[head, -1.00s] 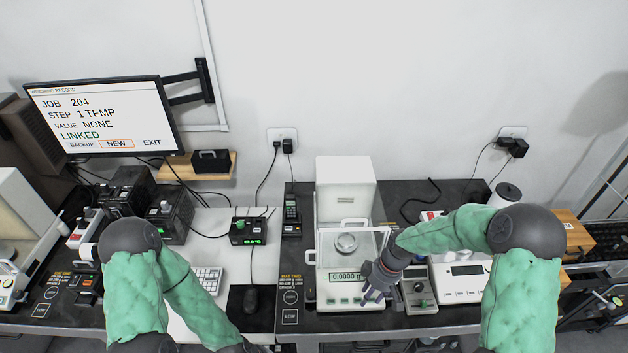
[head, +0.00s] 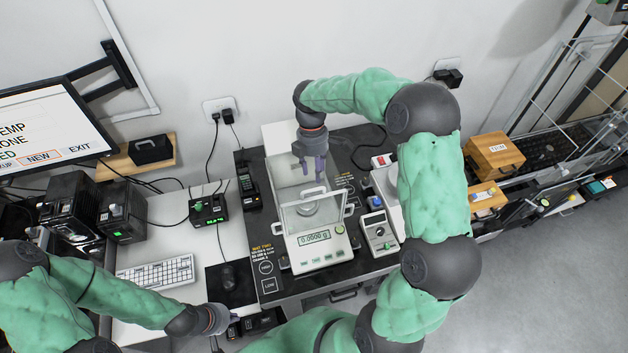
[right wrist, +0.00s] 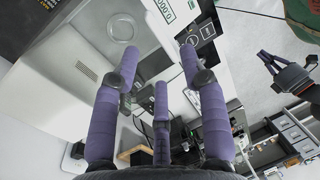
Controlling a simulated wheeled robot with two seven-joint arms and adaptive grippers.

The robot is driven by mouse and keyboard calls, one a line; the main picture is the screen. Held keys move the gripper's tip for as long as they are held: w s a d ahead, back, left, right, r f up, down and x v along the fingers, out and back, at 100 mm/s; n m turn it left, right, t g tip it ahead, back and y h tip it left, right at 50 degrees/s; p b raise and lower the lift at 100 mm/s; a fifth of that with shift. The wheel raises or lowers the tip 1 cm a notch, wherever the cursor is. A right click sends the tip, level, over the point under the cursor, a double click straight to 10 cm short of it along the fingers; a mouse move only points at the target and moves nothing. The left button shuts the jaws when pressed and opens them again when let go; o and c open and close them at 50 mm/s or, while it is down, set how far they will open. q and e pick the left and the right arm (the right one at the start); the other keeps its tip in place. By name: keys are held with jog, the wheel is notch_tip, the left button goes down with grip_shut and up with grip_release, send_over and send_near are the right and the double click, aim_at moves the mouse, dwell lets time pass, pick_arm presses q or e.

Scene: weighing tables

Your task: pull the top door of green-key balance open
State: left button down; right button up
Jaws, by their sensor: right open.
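The balance (head: 322,257) with small green keys on its front is a white unit with a clear glass chamber, and its display reads zero. A round pan (head: 307,208) shows inside. The glass top (head: 290,172) lies behind the front pane; I cannot tell how far its door stands open. My right gripper (head: 312,172) is open and empty, its purple fingers pointing down over the rear of the chamber; contact is unclear. In the right wrist view, the balance (right wrist: 75,65) lies beyond the fingers. My left gripper (head: 218,320) is low at the desk's front, its fingers unclear.
A grey control box (head: 379,232) stands close to the right of the balance. A keyboard (head: 155,272) and a mouse (head: 228,277) lie to the left. A small black box with a green readout (head: 208,209) stands further back. Wooden boxes (head: 494,154) are at the right.

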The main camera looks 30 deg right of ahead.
send_over(315, 193)
jog(key=f, duration=0.4)
jog(key=shift+w+d+f, duration=0.1)
jog(key=shift+w+f, duration=0.05)
jog(key=shift+w, duration=0.1)
jog(key=shift+s+f, duration=0.25)
jog(key=shift+f, duration=0.3)
jog(key=shift+w+f, duration=0.1)
jog(key=shift+f, duration=0.15)
grip_shut()
